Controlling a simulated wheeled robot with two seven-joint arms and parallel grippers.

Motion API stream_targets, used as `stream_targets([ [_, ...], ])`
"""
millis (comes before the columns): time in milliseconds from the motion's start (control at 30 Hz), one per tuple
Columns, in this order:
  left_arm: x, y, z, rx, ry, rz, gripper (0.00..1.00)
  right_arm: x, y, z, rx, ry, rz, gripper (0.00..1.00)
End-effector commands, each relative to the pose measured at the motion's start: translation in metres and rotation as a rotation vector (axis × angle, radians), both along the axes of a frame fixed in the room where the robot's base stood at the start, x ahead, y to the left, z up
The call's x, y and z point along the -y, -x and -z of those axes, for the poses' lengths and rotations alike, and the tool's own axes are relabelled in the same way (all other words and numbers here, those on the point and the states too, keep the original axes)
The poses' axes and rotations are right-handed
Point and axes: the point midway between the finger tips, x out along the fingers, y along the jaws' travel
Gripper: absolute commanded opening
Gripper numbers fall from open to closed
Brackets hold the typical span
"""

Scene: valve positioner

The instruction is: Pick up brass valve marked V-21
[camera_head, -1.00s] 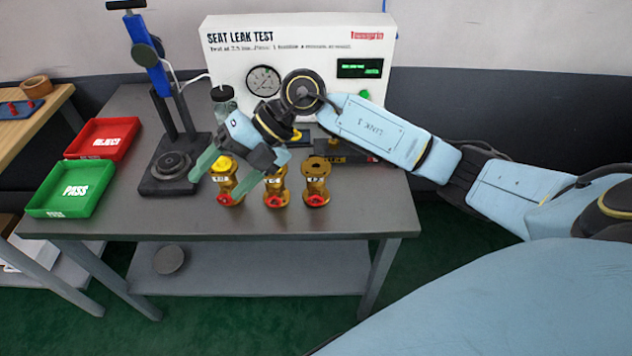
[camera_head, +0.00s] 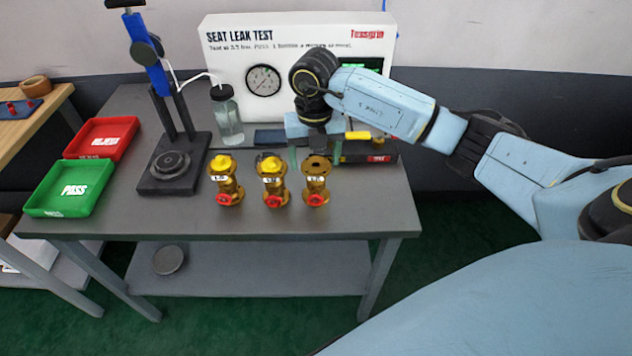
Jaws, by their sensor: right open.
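Three brass valves with red handwheels stand upright in a row on the grey bench: a left one (camera_head: 225,181) and a middle one (camera_head: 271,181) with yellow tops, and a right one (camera_head: 316,184) with a bare brass flange. Each has a small white tag, too small to read, so I cannot tell which is V-21. My right gripper (camera_head: 315,160) points down with its greenish fingers spread, above or just behind the right valve's top. It holds nothing, and I cannot tell whether it touches that valve. My left gripper is out of view.
The seat leak test panel (camera_head: 240,60) stands behind, with a clear bottle (camera_head: 226,115) before it. A black-based stand with a blue top (camera_head: 172,186) is left of the valves. Red (camera_head: 127,127) and green (camera_head: 92,174) trays lie far left. The bench front (camera_head: 270,222) is clear.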

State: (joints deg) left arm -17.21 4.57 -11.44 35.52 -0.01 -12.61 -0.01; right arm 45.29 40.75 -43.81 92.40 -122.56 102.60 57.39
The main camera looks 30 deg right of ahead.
Motion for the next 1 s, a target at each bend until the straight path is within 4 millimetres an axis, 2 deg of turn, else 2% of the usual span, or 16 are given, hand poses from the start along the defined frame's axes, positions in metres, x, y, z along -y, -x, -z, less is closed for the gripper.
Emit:
stream_targets([
  [167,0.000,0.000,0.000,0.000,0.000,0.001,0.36,0.000,0.001,0.010,-0.003,-0.001,-0.001,0.71],
  [467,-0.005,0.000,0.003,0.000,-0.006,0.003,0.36,0.003,0.001,0.052,-0.004,-0.002,0.000,0.71],
  [700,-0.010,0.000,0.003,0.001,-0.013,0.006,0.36,0.003,0.000,0.055,0.001,-0.002,-0.001,0.71],
  [767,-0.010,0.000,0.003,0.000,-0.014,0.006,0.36,0.003,0.000,0.055,0.001,-0.002,-0.001,0.66],
  [1000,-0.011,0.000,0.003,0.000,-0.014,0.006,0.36,0.003,0.000,0.054,0.001,-0.002,-0.001,0.35],
])
